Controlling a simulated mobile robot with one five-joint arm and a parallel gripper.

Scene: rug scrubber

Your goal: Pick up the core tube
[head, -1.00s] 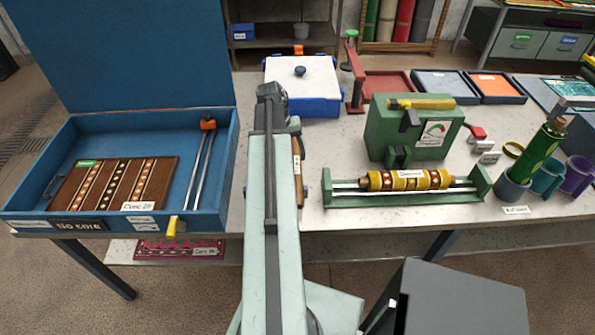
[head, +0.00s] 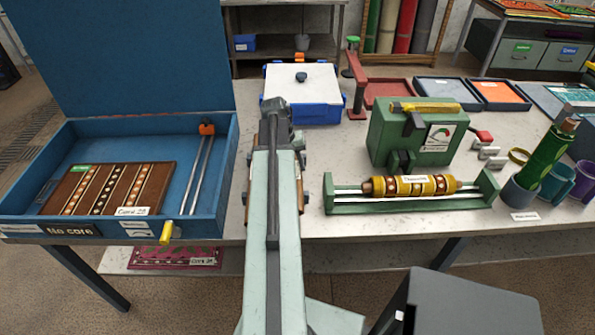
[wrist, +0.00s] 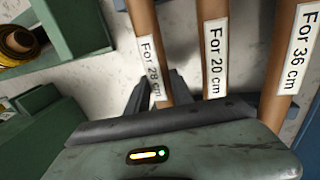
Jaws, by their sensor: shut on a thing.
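Three brown core tubes lie side by side in the wrist view: one labelled "For 28 cm" (wrist: 144,30), one "For 20 cm" (wrist: 209,35) and one "For 36 cm" (wrist: 282,60). My gripper (wrist: 158,95) is shut on the "For 28 cm" tube near its labelled part, a dark finger on each side. The other two tubes are to the right of it. In the head view my arm covers most of the tubes and the gripper; only brown edges (head: 300,190) show beside it.
A blue open case (head: 229,190) with a patterned rug (head: 105,188) and a "Core 28" card stands at left. A green roller stand (head: 487,190) with a yellow roll (head: 440,184) is right of my arm. A green gauge box (head: 378,140) and a blue-white bin (head: 300,88) stand behind.

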